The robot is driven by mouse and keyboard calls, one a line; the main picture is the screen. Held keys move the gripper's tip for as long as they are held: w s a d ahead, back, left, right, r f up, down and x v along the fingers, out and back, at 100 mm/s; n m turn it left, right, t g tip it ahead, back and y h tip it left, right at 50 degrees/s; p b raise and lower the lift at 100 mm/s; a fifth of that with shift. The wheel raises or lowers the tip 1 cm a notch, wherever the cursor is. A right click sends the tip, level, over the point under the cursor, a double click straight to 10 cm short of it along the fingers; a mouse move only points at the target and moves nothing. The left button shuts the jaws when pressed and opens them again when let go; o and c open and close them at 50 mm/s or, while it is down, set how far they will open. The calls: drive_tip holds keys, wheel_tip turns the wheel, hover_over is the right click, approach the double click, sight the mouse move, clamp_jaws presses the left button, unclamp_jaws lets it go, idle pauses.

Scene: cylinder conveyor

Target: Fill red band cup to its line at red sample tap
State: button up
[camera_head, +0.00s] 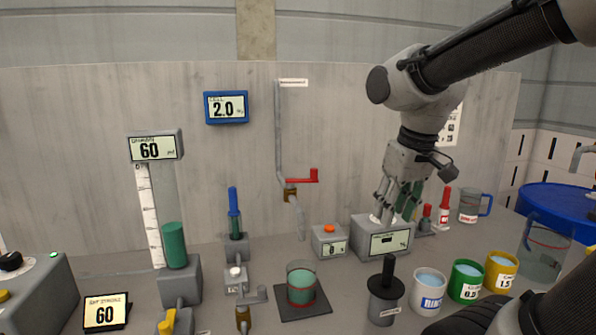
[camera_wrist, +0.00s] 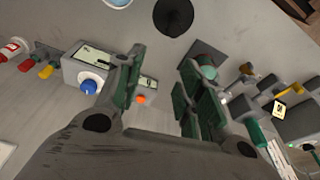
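A clear cup (camera_head: 301,283) with a thin red line and greenish contents stands upright on a dark square pad (camera_head: 318,304). It also shows in the wrist view (camera_wrist: 208,70), partly beside my finger. The red-handled tap (camera_head: 302,179) hangs on a pipe on the back wall, above and behind the cup. I cannot tell how full the cup is against its line. A larger clear beaker (camera_head: 546,252) at the right also carries a red line. My gripper (camera_head: 399,206) is right of the tap, above the grey display box. Its fingers are apart and empty in the wrist view (camera_wrist: 160,88).
The grey display box (camera_head: 389,241) and the orange-button box (camera_head: 329,240) stand right of the tap. A dark handled plunger (camera_head: 385,290), a RINSE cup (camera_head: 428,292), a green cup (camera_head: 466,281) and a yellow cup (camera_head: 502,270) line the front right.

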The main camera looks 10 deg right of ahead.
drive_tip(key=w+a+r+n+g, duration=0.1)
drive_tip(key=w+a+r, duration=0.2)
drive_tip(key=w+a, duration=0.35)
drive_tip(key=w+a+r+g, duration=0.1)
drive_tip(key=w+a+r, duration=0.15)
drive_tip(key=w, duration=0.65)
wheel_tip(320, 180, up, 6)
hover_over(314, 169)
drive_tip(key=shift+w, duration=0.1)
drive_tip(key=shift+g, duration=0.3)
wheel_tip(314, 169, down, 7)
drive_tip(key=shift+f, duration=0.35)
clamp_jaws()
